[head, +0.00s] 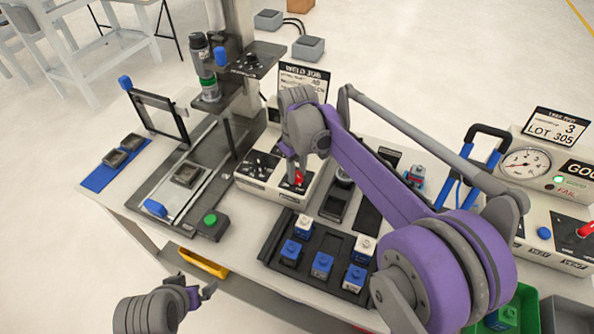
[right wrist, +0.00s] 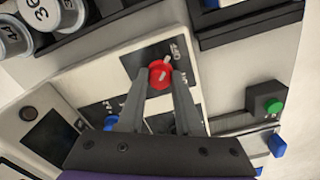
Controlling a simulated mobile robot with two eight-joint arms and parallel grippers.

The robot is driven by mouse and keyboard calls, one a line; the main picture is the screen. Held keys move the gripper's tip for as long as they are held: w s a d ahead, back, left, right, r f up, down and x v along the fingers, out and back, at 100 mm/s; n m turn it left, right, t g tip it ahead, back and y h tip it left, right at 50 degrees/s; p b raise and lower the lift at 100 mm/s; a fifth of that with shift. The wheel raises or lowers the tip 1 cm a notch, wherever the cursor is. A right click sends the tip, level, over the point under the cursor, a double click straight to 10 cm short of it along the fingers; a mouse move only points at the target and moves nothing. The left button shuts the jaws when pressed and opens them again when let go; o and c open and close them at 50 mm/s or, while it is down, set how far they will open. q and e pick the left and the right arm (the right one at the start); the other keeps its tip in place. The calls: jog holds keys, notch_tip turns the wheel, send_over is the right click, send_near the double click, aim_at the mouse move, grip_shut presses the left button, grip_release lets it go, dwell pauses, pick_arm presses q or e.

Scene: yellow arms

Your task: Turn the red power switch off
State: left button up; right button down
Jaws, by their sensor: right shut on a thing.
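The red power switch (head: 299,179) is on the white control box (head: 262,180) under the weld job sign. In the right wrist view it is a round red knob (right wrist: 160,73) on a black label plate, between my fingertips. My right gripper (head: 291,176) reaches down over the box and is shut on the knob; its fingers (right wrist: 158,80) flank it. The switch's exact setting is hard to read. My left gripper (head: 203,291) is empty and open, low in front of the table.
A dark tray (head: 312,262) with blue and white blocks lies in front of the box. A green button box (head: 211,222) and a press stand (head: 232,90) are left. A gauge tester (head: 540,185) with another red switch (head: 587,230) stands right.

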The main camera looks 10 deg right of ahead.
aim_at(297, 175)
jog(key=c, duration=0.6)
grip_release()
notch_tip(297, 175, up, 11)
jog(key=shift+f+p, duration=0.1)
jog(key=shift+p, duration=0.25)
